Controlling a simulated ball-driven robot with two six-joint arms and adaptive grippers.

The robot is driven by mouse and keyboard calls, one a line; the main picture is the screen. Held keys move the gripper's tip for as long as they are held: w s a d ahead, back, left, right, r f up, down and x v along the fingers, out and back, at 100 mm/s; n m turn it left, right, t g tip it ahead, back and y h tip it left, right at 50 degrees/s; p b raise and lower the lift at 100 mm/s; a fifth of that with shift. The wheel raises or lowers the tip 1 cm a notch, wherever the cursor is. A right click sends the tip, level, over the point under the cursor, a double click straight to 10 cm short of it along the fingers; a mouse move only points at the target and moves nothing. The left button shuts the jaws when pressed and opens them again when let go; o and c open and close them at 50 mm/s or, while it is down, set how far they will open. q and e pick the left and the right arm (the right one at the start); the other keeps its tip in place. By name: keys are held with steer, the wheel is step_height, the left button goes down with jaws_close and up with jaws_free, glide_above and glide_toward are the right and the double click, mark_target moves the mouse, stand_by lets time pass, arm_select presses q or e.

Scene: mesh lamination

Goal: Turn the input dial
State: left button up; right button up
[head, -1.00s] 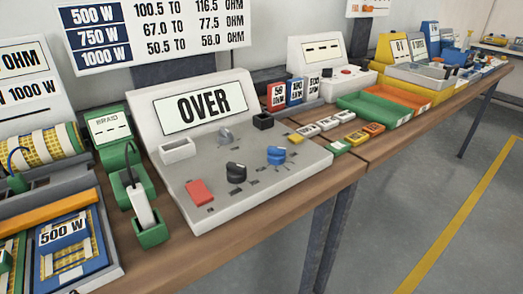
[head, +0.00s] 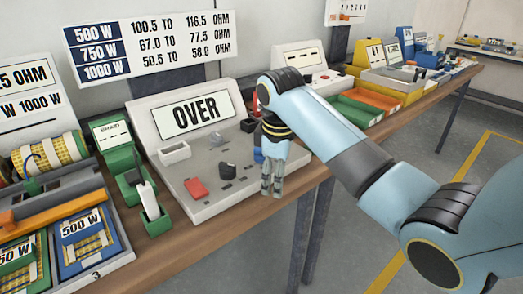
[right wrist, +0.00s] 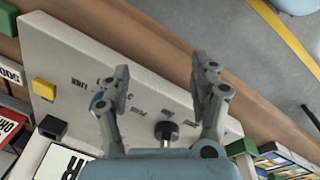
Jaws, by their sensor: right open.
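The grey-white console (head: 205,210) stands on the bench with its display (head: 195,115) reading OVER. I cannot read which one is the input dial. My right gripper (head: 271,188) points down over the console's right front part, fingers apart and empty. In the right wrist view its fingers (right wrist: 158,85) are wide open; a dark knob (right wrist: 166,130) shows between them, and a bit of blue (right wrist: 97,102) behind the left finger. My left gripper is out of view.
Green (head: 355,112) and orange trays (head: 367,99) lie farther right. The aisle floor in front is clear.

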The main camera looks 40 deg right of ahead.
steer(key=w+d+r+n, duration=0.1)
steer(key=w+r, duration=0.2)
steer(key=w+r+n, duration=0.1)
steer(key=w+r, duration=0.2)
steer(key=r, duration=0.1)
steer(key=w+d+r+n+g, duration=0.1)
steer(key=w+r, duration=0.2)
steer(key=w, duration=0.1)
steer(key=shift+d+r+y, duration=0.35)
steer(key=shift+y, duration=0.05)
step_height(320, 180, down, 10)
steer(key=shift+f, duration=0.25)
steer(key=c, duration=1.1)
steer(key=shift+r+m+p, duration=0.2)
steer(key=shift+m+p, duration=1.1)
steer(key=shift+p, duration=0.05)
steer(key=shift+c, duration=0.2)
steer(key=shift+m+p, duration=0.7)
steer(key=shift+m, duration=0.5)
steer(key=shift+f+m+p, duration=0.15)
steer(key=shift+m+p, duration=0.35)
steer(key=shift+m, duration=0.8)
